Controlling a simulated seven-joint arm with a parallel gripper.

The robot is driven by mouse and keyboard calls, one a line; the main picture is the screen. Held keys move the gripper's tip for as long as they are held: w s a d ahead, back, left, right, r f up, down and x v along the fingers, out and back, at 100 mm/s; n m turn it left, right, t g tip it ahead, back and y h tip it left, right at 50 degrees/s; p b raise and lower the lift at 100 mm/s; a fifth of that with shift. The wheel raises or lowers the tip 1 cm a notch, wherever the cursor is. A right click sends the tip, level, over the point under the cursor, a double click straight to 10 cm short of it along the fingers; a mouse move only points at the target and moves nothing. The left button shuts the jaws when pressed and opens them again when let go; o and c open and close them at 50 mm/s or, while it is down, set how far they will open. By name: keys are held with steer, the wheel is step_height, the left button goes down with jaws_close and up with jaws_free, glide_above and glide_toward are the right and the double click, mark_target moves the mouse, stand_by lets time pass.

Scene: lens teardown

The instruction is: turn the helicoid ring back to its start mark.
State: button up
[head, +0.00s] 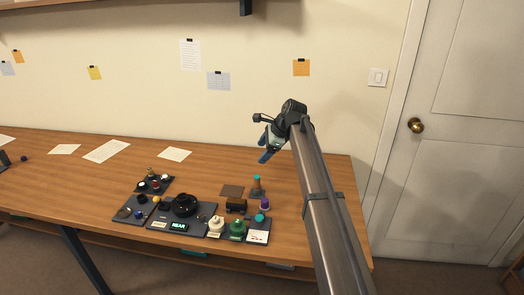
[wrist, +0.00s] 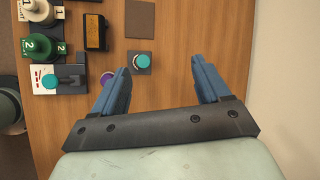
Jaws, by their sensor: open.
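The black round lens part with the helicoid ring (head: 185,205) sits on a dark base on the table in the head view. A small display (head: 179,226) in front of it shows green letters that read NEAR. The start mark is too small to make out. My gripper (head: 268,147) is raised above the table, behind and to the right of the lens, well apart from it. In the wrist view my gripper (wrist: 163,65) has its two blue fingers spread with nothing between them. The lens part does not show clearly in the wrist view.
Right of the lens stand a white knob (head: 216,224), a green knob (head: 237,228), a black box (head: 236,205) and a purple knob (head: 264,203). A teal-topped post (head: 257,185) stands behind them. The table's right end is clear.

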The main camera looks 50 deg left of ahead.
steer(key=r+n+t+h, duration=0.25)
steer(key=n+h, duration=0.35)
steer(key=n, duration=1.1)
glide_above(183, 196)
steer(key=shift+n, duration=0.3)
step_height(183, 196, down, 15)
steer(key=shift+r, duration=0.2)
